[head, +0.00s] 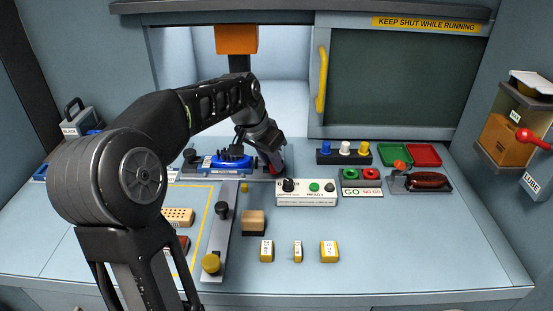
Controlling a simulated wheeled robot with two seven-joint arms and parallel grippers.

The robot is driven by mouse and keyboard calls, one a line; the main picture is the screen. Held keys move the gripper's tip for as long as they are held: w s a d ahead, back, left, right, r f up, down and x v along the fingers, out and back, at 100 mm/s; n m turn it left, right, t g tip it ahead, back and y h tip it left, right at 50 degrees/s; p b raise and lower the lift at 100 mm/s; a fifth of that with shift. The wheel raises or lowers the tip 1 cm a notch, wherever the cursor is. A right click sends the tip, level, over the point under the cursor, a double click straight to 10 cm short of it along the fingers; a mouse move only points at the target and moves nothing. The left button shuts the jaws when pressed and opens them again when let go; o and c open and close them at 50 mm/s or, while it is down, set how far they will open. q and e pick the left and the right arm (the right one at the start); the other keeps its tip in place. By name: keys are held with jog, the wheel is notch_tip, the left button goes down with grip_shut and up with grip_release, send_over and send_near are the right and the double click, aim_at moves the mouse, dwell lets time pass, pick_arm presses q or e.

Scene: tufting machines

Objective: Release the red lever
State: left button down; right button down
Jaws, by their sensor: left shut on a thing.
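My right gripper is not in view.
A white control box (307,199) stands just right of my gripper. A grey bar (222,225) and several yellow-and-white blocks (329,257) lie nearer. A red-knobbed handle (524,136) juts out at the right wall. The bench's front right is clear.

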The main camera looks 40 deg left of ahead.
pick_arm(q)
jog(key=shift+s+a+m+h, duration=0.15)
jog(key=shift+a+m+h, duration=0.15)
jog(key=shift+m, duration=0.4)
jog(key=c, duration=1.3)
grip_release()
jog(key=v, duration=0.7)
jog(key=shift+r, duration=0.4)
jog(key=shift+s, duration=0.2)
